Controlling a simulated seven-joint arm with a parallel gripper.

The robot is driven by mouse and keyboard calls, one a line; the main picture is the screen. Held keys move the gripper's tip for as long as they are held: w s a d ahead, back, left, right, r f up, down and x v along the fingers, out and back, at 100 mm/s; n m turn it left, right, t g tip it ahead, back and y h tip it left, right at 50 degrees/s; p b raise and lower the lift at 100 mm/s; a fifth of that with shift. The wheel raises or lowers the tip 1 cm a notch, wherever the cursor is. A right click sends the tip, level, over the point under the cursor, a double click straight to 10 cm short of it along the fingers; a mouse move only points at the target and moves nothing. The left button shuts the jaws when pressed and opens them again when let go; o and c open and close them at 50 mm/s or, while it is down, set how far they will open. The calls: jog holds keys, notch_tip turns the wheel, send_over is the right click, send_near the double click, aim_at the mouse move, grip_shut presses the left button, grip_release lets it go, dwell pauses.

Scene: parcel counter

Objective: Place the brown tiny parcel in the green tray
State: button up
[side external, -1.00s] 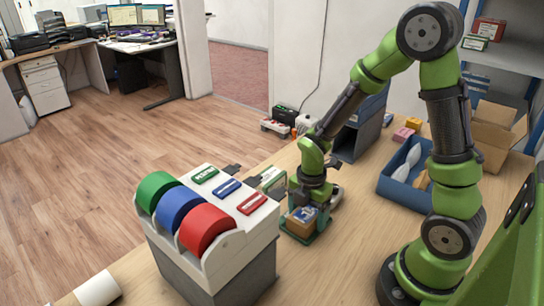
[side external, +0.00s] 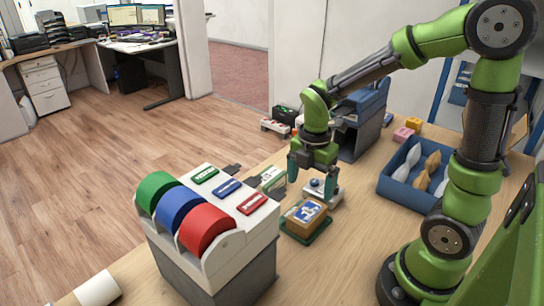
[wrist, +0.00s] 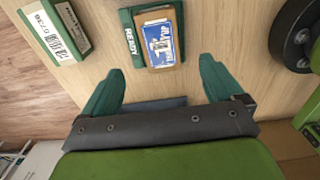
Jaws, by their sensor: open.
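The brown tiny parcel (side external: 306,218) has a blue and white label on top. It rests in the green tray (side external: 293,238) on the counter, to the right of the tape dispenser. My gripper (side external: 313,175) is above and behind the tray, apart from the parcel. In the wrist view my gripper (wrist: 158,85) has its fingers wide apart with nothing between them.
A white dispenser with green, blue and red rolls (side external: 207,229) stands left of the tray. A blue bin (side external: 387,184) with several wrapped items is at the right. A white device with a round knob (side external: 327,189) stands just behind the tray. Bare counter lies in front.

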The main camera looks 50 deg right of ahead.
jog(key=s+a+r+m+t+y, duration=0.1)
jog(key=s+a+r+m+t, duration=0.1)
jog(key=r+m, duration=0.4)
jog(key=s+a+r+m+t+y, duration=0.1)
jog(key=s+a+r+m+t, duration=0.2)
jog(key=m, duration=1.3)
notch_tip(320, 180, up, 4)
jog(key=shift+s+a+f+t, duration=0.15)
jog(key=shift+s+a+t, duration=0.25)
jog(key=shift+t, duration=0.7)
